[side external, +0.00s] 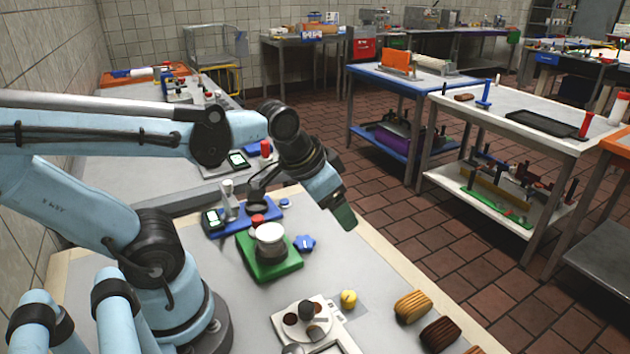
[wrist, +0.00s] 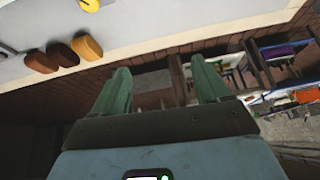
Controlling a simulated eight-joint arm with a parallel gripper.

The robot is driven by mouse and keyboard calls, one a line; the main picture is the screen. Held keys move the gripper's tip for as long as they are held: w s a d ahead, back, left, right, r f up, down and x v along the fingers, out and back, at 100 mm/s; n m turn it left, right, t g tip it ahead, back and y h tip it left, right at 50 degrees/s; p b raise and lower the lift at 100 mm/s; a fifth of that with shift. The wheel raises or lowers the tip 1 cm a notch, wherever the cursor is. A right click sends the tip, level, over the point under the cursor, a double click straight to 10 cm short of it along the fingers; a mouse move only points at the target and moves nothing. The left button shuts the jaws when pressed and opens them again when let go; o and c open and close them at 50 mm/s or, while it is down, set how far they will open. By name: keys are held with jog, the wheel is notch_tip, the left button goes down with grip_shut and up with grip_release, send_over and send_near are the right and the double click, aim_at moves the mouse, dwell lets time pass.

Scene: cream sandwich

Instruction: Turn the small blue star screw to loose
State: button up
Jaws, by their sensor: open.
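The small blue star screw (side external: 304,243) is a dark blue lobed knob beside the right side of a green base (side external: 268,262). A white round cup (side external: 269,234) stands on that base. My gripper (side external: 345,218) is above and to the right of the screw in the side external view, apart from it. In the wrist view its two green fingers (wrist: 160,68) are spread with nothing between them. The screw is not in the wrist view, which looks past the table edge to the floor and other benches.
A yellow knob (side external: 349,298) and ribbed brown and tan pieces (side external: 412,306) lie nearer the front. A white device (side external: 308,322) with dark round wells is beside them. A blue-based stand (side external: 240,217) is behind the green base. The table's right edge is close.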

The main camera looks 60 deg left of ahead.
jog(key=shift+d+t, duration=0.3)
jog(key=shift+d, duration=0.15)
jog(key=g, duration=0.7)
send_over(305, 241)
jog(key=shift+f, duration=6.3)
